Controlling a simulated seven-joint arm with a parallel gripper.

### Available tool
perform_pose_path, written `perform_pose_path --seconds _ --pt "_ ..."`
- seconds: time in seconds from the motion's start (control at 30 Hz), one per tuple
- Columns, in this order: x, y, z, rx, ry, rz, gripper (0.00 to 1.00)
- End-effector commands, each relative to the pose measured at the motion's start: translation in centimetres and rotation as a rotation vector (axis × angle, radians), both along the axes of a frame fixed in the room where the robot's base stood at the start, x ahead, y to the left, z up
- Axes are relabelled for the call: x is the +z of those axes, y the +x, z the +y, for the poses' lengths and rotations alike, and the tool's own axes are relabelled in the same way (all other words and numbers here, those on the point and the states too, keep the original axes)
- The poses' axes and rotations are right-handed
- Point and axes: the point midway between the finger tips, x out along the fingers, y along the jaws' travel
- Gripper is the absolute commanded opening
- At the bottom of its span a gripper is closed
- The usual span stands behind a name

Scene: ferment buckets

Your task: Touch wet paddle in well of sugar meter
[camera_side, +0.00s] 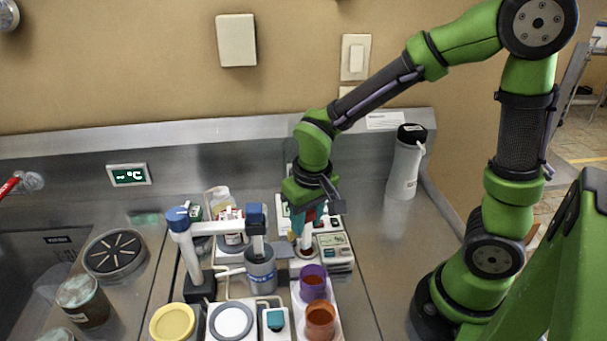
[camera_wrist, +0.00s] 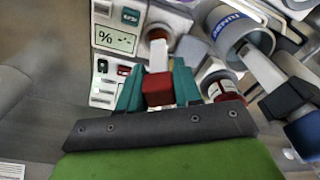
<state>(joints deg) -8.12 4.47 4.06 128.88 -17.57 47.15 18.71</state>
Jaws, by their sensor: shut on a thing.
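My gripper (camera_wrist: 158,90) has teal fingers shut on the red handle of the paddle (camera_wrist: 158,88). The paddle points away from the wrist; its pale lower part and an orange-brown patch at its end show just beyond the fingers. In the side view my gripper (camera_side: 309,218) points down over the sugar meter (camera_side: 333,241), with the paddle's lower part at the meter's left side. The meter's "%" display (camera_wrist: 114,38) shows in the wrist view. The paddle end appears at or just over the well; the paddle hides much of it, and I cannot tell whether they touch.
A grey jug (camera_side: 261,272) stands left under a white stand's blue-headed arm (camera_side: 257,217). A purple cup (camera_side: 313,278) and an orange-brown cup (camera_side: 320,317) stand in front. Bare steel lies right, before a bottle (camera_side: 404,165).

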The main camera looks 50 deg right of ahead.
Motion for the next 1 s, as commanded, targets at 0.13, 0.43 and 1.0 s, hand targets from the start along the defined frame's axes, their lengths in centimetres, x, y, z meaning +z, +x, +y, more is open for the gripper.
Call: perform_pose_path --seconds 0.13,0.43,1.0 --pt "-0.1 0.0 0.0 0.0 0.0 0.0 0.05" --pt "-0.5 0.0 0.0 0.0 0.0 0.001 0.05" --pt "-1.1 0.0 0.0 0.0 0.0 0.0 0.05"
